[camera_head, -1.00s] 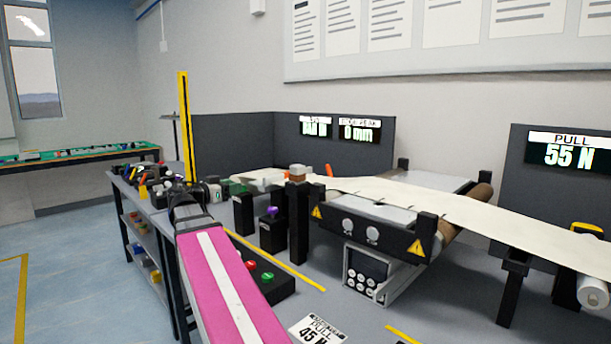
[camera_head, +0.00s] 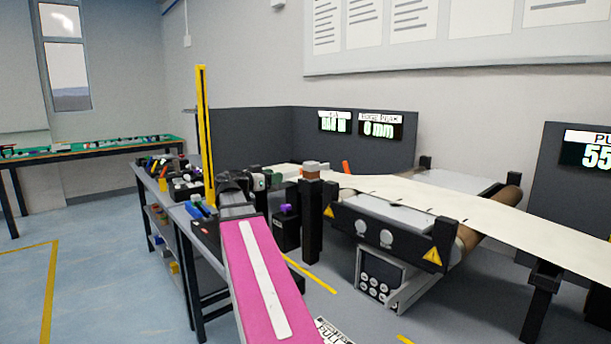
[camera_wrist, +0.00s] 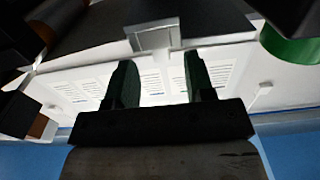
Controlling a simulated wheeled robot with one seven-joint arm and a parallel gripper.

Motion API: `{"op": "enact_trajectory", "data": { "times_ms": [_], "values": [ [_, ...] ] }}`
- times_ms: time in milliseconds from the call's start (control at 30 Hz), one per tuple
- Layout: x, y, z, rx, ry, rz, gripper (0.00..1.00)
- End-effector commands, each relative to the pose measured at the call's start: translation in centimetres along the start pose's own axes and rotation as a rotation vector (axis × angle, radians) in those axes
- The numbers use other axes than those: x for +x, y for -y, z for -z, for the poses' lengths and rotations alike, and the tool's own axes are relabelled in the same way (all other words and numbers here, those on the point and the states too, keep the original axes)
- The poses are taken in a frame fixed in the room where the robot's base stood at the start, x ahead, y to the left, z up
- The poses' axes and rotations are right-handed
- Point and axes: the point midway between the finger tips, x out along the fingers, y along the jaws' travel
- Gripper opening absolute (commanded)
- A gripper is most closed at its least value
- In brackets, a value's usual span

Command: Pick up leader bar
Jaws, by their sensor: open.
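My pink arm reaches forward in the head view, and my gripper (camera_head: 262,181) is at its far end, close to the left end of the pale web (camera_head: 410,190). In the wrist view my gripper (camera_wrist: 160,60) shows two dark green fingers spread apart with nothing between them. A pale grey block (camera_wrist: 152,38) lies just beyond the fingertips, apart from them; it may be the leader bar, but I cannot tell for sure. In the head view the leader bar cannot be told apart from the small parts around the web's end.
A black post with a brown and grey top (camera_head: 312,172) stands just right of my gripper. A tall yellow post (camera_head: 203,135) rises to its left. The roller machine (camera_head: 390,235) stands at the right. Small items crowd the bench's left end. Floor at the left is clear.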

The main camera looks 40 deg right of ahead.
Motion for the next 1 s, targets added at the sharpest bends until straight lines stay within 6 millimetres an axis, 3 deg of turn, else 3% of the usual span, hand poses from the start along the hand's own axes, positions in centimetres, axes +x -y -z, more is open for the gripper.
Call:
{"op": "enact_trajectory", "data": {
  "times_ms": [300,567,600,733,1000],
  "values": [
    [4.1,0.2,0.2,0.0,0.0,-0.001,0.49],
    [4.6,0.2,0.2,0.0,0.0,0.0,0.49],
    [4.6,0.2,0.2,0.0,0.0,0.0,0.46],
    [4.6,0.2,0.2,0.0,0.0,0.0,0.03],
    [4.6,0.2,0.2,0.0,-0.001,0.0,0.0]
  ]
}}
